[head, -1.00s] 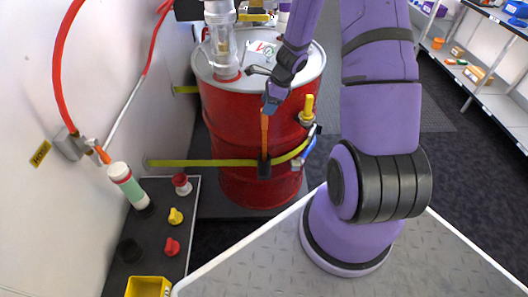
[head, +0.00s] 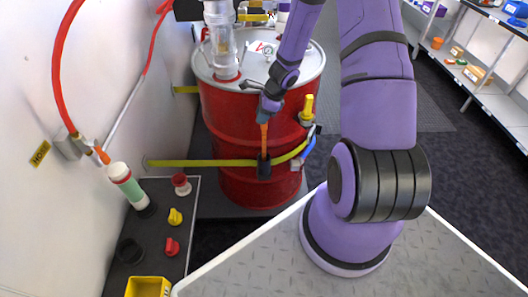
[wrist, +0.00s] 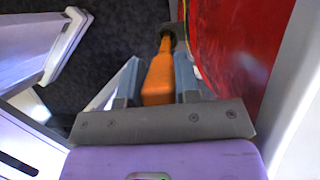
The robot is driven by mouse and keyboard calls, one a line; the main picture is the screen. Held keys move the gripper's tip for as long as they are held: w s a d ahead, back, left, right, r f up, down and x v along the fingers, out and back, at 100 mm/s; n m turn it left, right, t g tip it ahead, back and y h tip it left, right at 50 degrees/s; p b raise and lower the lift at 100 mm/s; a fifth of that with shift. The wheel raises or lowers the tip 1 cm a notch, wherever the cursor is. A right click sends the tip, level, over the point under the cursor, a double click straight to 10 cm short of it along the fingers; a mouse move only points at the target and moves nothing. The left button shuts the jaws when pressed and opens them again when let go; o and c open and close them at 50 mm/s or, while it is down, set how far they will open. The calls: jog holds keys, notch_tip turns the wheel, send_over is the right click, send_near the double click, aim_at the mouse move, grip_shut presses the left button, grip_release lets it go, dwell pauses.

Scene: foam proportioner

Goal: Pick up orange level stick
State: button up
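The orange level stick (head: 264,135) stands upright in front of the red drum. Its lower end is at a black holder (head: 264,168) on the yellow-green strap. My gripper (head: 264,113) is at the upper end of the stick, pointing down. The stick's top is hidden by my gripper.
The red drum (head: 225,120) is close behind the stick, with a yellow-handled valve (head: 307,108) to the right. A yellow-green strap (head: 200,163) crosses its front. A dark panel with knobs (head: 150,235) is at lower left, by the white wall. Shelves (head: 480,75) stand far right.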

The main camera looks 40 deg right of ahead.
grip_shut()
jog(key=shift+r, duration=0.1)
notch_tip(320, 180, up, 18)
dwell(0.7)
notch_tip(320, 180, up, 12)
dwell(1.4)
